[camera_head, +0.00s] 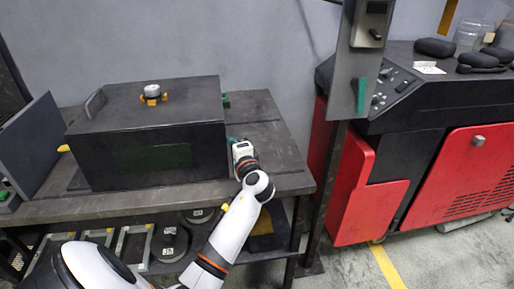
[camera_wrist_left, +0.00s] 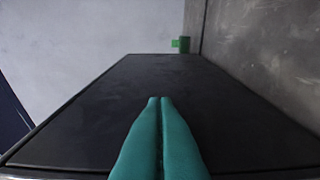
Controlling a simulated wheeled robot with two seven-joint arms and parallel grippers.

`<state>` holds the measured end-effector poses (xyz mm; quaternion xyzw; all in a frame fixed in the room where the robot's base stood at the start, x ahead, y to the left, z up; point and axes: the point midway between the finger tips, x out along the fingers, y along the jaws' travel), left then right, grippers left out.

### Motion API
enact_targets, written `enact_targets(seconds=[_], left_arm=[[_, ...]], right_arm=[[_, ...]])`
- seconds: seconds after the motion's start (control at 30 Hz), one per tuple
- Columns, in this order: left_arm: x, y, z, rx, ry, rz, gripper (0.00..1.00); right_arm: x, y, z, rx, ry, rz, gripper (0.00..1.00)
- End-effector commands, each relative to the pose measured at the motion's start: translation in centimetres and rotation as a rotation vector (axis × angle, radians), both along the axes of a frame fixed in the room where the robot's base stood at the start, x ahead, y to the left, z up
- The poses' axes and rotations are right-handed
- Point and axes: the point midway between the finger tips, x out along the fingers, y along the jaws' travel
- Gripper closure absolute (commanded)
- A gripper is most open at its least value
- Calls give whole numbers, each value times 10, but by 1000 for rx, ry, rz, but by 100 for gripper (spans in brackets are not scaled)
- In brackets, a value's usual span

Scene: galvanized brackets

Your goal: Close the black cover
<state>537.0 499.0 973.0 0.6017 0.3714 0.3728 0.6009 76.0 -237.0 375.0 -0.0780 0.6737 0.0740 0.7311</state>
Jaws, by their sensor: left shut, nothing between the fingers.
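A large black box-shaped cover (camera_head: 150,135) sits on the dark workbench, its top flat. It has a dark handle at its top left and an orange knob with a grey cap (camera_head: 152,93) on top. My left gripper (camera_head: 240,146) is low beside the box's right side. In the left wrist view its teal fingertips (camera_wrist_left: 160,99) are shut together with nothing between them. They point along a flat black surface (camera_wrist_left: 160,72), which fills the middle of that view; I cannot tell whether they touch it. My right gripper is not in view.
A dark upright panel (camera_head: 28,145) stands left of the box. A small green part (camera_head: 226,100) sits behind its right edge, also seen in the wrist view (camera_wrist_left: 181,44). The bench (camera_head: 268,140) is clear at right. A grey post and a red-black machine (camera_head: 450,170) stand farther right.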

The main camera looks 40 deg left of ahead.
Motion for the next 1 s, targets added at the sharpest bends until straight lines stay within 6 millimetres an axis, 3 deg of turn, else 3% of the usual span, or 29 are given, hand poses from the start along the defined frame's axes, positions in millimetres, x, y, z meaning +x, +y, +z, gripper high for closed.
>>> enact_targets(seconds=[0.1,0.5,0.73,1.0], left_arm=[[-23,27,3,4,4,7,100],[-101,97,2,3,4,6,100],[-132,124,1,2,4,5,100],[-149,138,0,0,1,3,100]], right_arm=[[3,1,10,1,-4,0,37],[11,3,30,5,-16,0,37],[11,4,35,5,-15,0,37],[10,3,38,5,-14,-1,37]])
